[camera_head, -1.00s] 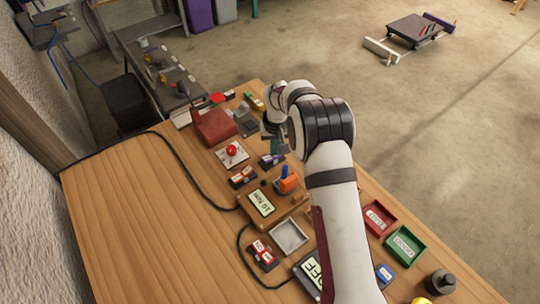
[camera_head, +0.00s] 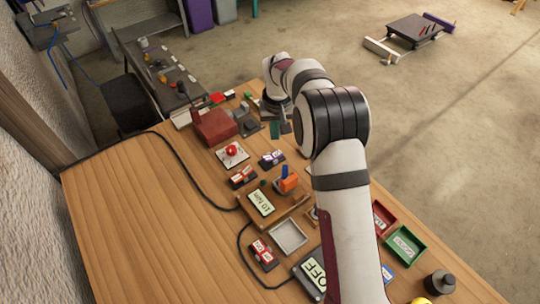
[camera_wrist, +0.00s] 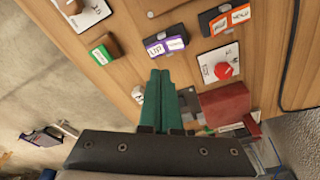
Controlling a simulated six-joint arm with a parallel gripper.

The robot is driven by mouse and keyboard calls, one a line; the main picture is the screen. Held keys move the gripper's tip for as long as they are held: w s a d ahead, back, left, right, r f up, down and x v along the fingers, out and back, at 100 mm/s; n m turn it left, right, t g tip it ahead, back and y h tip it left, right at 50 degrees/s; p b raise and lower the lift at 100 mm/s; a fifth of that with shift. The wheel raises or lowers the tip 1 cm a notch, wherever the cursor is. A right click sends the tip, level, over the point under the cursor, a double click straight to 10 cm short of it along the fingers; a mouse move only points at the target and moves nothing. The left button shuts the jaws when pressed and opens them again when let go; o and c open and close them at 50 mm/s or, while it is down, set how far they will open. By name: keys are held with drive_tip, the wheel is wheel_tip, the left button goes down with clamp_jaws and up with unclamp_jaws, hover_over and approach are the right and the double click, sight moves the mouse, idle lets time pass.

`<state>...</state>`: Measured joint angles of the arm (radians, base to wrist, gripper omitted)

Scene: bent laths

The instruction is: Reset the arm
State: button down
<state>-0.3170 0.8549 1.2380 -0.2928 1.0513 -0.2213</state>
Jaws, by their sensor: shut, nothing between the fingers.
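My gripper (camera_head: 275,130) hangs over the far right part of the wooden bench (camera_head: 130,215), beyond the purple-labelled rocker block (camera_head: 271,159). In the wrist view its two green fingers (camera_wrist: 160,78) lie together with nothing between them. They point toward the bench, just below the purple-labelled block (camera_wrist: 166,46). My gripper appears above the bench top and holds nothing. My white arm hides part of the bench's right side in the head view.
A dark red block (camera_head: 214,128), a red knob plate (camera_head: 232,153) and an orange device (camera_head: 289,184) stand nearby. A grey tray (camera_head: 289,236), an OFF display (camera_head: 312,272) and a green tray (camera_head: 404,244) lie nearer. The bench's left half is mostly clear.

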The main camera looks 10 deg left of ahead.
drive_tip(key=s+d+r+m+g, duration=0.1)
drive_tip(key=s+d+r+m, duration=0.1)
drive_tip(key=s+d+r, duration=0.45)
drive_tip(key=s+d+r+m, duration=0.2)
drive_tip(key=s+d+r, duration=0.1)
drive_tip(key=s+r, duration=0.55)
drive_tip(key=s+d+f+m, duration=0.1)
drive_tip(key=s+d+m, duration=0.1)
drive_tip(key=s, duration=0.9)
drive_tip(key=s+d+f+m+g+y, duration=0.1)
drive_tip(key=s+f+m, duration=0.1)
drive_tip(key=s, duration=1)
drive_tip(key=shift+s+d+m, duration=0.15)
drive_tip(key=shift+d+m, duration=0.15)
drive_tip(key=shift+d, duration=0.05)
